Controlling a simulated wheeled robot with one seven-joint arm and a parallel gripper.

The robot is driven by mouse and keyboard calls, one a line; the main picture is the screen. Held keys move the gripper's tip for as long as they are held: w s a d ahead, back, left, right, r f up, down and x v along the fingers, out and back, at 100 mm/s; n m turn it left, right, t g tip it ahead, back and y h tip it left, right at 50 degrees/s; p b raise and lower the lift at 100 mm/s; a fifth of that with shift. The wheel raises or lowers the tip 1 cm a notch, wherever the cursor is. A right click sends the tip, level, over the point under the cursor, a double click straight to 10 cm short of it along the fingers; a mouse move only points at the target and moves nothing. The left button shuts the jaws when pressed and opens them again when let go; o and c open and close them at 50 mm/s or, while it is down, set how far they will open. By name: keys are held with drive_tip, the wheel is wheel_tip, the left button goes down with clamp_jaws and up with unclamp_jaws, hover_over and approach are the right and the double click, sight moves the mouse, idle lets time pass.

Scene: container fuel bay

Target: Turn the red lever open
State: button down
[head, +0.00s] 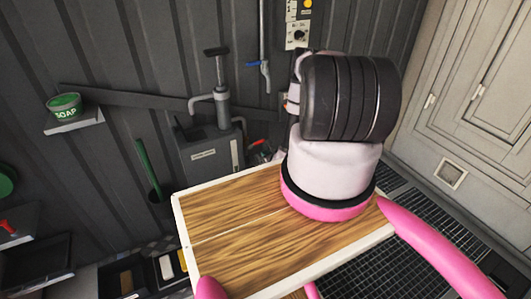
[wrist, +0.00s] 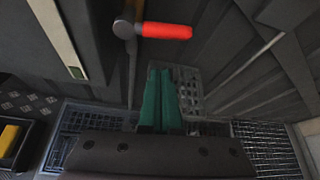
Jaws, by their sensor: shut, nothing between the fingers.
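The red lever (wrist: 167,31) shows in the wrist view at the top middle. Its red handle points right from a grey metal pipe fitting (wrist: 124,28). My gripper (wrist: 160,72) has green fingers that are shut together and empty. The fingertips lie just below the handle in that picture, with a visible gap between them. I cannot tell how far apart they are in depth. In the head view my arm hides the gripper, and only a small red patch (head: 258,157) shows left of the arm, perhaps the lever.
A grey tank with a hand pump (head: 212,150) stands against the dark ribbed wall. A blue-handled valve (head: 252,64) is on a pipe above. A soap tub (head: 64,104) sits on a small shelf at left. Floor grating (head: 440,225) lies at right, beside pale cabinet doors (head: 490,100).

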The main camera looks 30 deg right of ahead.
drive_tip(key=shift+w+a+r, duration=0.1)
drive_tip(key=shift+w+r, duration=0.1)
drive_tip(key=shift+w, duration=0.55)
drive_tip(key=shift+w+a+r, duration=0.1)
drive_tip(key=shift+w+r, duration=0.1)
drive_tip(key=shift+w, duration=0.6)
drive_tip(key=shift+w+r, duration=0.2)
drive_tip(key=shift+w, duration=0.55)
